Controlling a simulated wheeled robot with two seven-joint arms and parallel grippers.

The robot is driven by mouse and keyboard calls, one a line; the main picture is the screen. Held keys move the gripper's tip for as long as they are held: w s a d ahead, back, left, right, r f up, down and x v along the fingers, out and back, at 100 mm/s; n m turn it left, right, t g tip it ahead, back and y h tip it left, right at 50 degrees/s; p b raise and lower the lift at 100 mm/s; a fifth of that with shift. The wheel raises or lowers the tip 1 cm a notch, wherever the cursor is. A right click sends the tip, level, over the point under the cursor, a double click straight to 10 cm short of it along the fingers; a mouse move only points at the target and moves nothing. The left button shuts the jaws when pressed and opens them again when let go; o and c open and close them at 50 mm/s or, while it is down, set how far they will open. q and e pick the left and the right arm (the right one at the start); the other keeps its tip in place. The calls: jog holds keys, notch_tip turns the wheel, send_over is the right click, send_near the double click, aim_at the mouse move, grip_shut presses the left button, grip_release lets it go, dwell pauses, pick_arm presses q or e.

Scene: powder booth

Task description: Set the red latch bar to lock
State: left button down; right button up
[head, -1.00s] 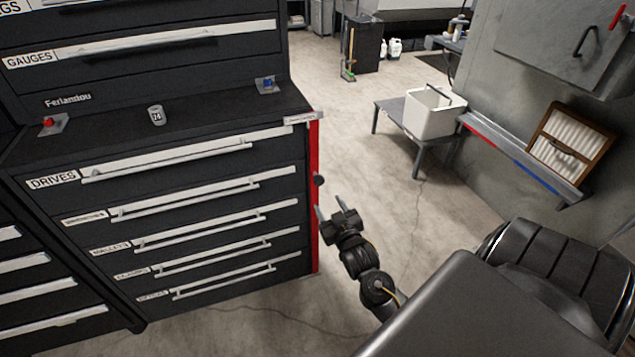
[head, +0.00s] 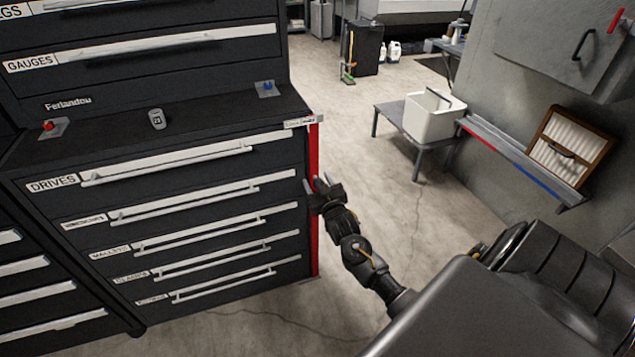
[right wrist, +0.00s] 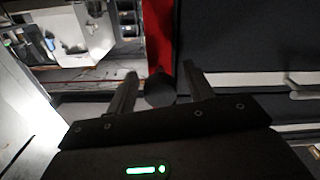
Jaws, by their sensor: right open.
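The red latch bar (head: 314,240) runs upright along the right front edge of the dark drawer cabinet. It also shows in the right wrist view (right wrist: 158,45). A dark round knob (right wrist: 160,88) on the bar sits between the fingers in the right wrist view; in the head view my gripper hides it. My right gripper (head: 313,184) is open at the bar, its two fingers (right wrist: 158,88) on either side of the knob. Whether they touch it I cannot tell. A small label plate (head: 299,122) sits at the bar's top; its text is too small to read. My left gripper is not in view.
The cabinet's drawers (head: 190,205) with long pale handles are all shut. A small grey can (head: 157,119) stands on its top ledge. A white bin (head: 430,117) sits on a low grey table to the right. The floor between is clear.

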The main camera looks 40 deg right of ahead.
aim_at(300, 177)
jog(key=shift+w, duration=0.15)
jog(key=shift+c, duration=1.4)
jog(key=c, duration=0.7)
grip_shut()
jog(key=shift+a, duration=0.1)
jog(key=a, duration=0.1)
jog(key=w+a, duration=0.1)
jog(key=a, duration=0.1)
jog(key=shift+w+a+p, duration=0.15)
jog(key=shift+a+p, duration=0.05)
jog(key=shift+p, duration=0.2)
jog(key=o, duration=0.7)
grip_release()
jog(key=shift+a, duration=0.1)
jog(key=shift+o, duration=1.4)
jog(key=shift+a, duration=0.1)
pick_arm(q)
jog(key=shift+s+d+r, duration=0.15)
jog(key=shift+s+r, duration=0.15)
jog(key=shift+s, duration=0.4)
